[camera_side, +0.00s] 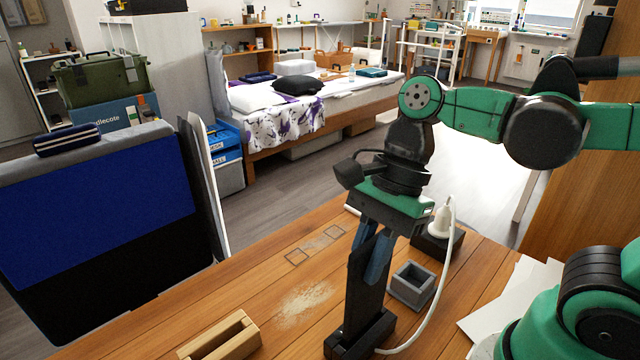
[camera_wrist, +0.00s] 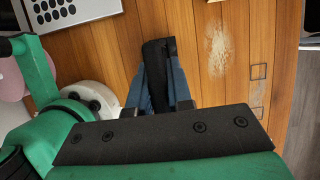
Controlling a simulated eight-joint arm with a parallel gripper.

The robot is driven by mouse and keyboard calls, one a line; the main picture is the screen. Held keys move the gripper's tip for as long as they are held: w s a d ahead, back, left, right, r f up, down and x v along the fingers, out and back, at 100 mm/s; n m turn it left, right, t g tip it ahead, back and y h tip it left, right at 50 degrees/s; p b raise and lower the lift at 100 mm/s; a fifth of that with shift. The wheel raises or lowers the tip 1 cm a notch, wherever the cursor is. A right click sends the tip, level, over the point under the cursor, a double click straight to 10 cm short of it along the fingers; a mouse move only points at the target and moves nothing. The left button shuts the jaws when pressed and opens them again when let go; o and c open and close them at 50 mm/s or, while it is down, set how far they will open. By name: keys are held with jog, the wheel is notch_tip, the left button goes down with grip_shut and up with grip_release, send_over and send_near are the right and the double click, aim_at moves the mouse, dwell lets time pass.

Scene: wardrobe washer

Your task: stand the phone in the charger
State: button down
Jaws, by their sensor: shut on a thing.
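My gripper (camera_side: 376,258) points down over the wooden table with its blue fingers shut on the phone (camera_side: 358,295). The phone is a dark slab held upright, leaning slightly. Its lower end meets the black charger (camera_side: 384,328) near the table's front edge; I cannot tell whether it is fully seated. A white cable (camera_side: 432,310) curves from the charger to a white plug (camera_side: 440,222) on a black block. In the wrist view the phone (camera_wrist: 158,52) shows end-on between the fingers (camera_wrist: 160,88); the charger is not clear there.
A grey square open box (camera_side: 412,284) stands right of the phone. A slotted wooden block (camera_side: 220,338) lies at the front left. White papers (camera_side: 512,300) lie at right. A pale powdery patch (camera_side: 305,298) and outlined squares (camera_side: 315,245) mark the otherwise clear tabletop at left.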

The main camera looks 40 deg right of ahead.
jog(key=shift+f, duration=2.1)
jog(key=c, duration=0.7)
grip_release()
jog(key=shift+r, duration=0.15)
jog(key=shift+v, duration=2.75)
